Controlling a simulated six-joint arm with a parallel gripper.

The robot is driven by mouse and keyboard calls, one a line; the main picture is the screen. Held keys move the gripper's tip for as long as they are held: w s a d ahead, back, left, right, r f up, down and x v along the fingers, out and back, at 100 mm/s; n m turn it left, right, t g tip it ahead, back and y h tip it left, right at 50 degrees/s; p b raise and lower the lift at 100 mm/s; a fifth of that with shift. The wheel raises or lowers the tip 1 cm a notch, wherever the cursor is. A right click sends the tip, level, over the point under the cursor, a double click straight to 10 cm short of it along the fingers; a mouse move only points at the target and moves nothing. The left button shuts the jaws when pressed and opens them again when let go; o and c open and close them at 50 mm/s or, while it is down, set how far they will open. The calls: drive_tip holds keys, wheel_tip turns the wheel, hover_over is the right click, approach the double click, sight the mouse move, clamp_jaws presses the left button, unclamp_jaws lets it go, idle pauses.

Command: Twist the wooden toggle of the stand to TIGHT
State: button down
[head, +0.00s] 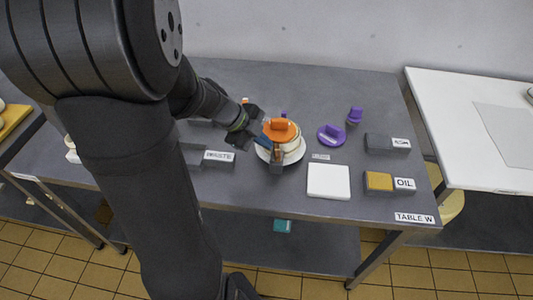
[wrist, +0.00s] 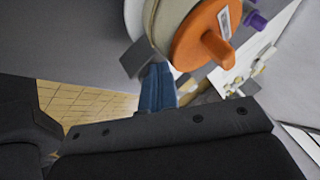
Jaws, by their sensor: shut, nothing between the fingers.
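An orange-topped round pot (head: 283,131) with a cream body sits on a white plate (head: 299,157). In the wrist view its orange lid (wrist: 203,35) with a raised handle fills the top. A small brown wooden piece (head: 278,154), likely the toggle, shows at the pot's front, above a dark block (head: 276,168). Its setting cannot be read. My gripper (head: 266,146) comes from the left, its blue fingers close to the wooden piece; contact cannot be told. The shut, empty blue fingers also show in the wrist view (wrist: 157,75), beside the pot.
On the grey table (head: 345,85) are a purple lid (head: 331,135), a purple knobbed piece (head: 355,116), a white square pad (head: 328,181), a yellow-topped block by the OIL label (head: 404,184) and a grey tray by another label (head: 218,156). A white table (head: 460,120) stands right.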

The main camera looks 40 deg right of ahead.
drive_tip(key=shift+w+a, duration=0.35)
drive_tip(key=shift+a, duration=0.1)
drive_tip(key=w+a+r, duration=0.4)
drive_tip(key=w+r, duration=0.3)
drive_tip(key=shift+r, duration=0.25)
drive_tip(key=c, duration=1.9)
unclamp_jaws()
drive_tip(key=shift+a+r, duration=0.1)
drive_tip(key=shift+r, duration=0.1)
drive_tip(key=o, duration=0.4)
drive_tip(key=shift+r, duration=0.1)
drive_tip(key=shift+o, duration=0.5)
drive_tip(key=shift+s+d+r+n, duration=0.15)
drive_tip(key=shift+s+d+n, duration=0.1)
drive_tip(key=shift+n, duration=0.15)
drive_tip(key=n+t+y, duration=0.3)
drive_tip(key=n+y, duration=0.4)
drive_tip(key=n, duration=1.7)
approach(278, 150)
drive_tip(key=shift+n, duration=0.3)
wheel_tip(278, 150, down, 9)
drive_tip(key=shift+a+r, duration=0.15)
drive_tip(key=shift+r, duration=0.05)
drive_tip(key=shift+c, duration=0.3)
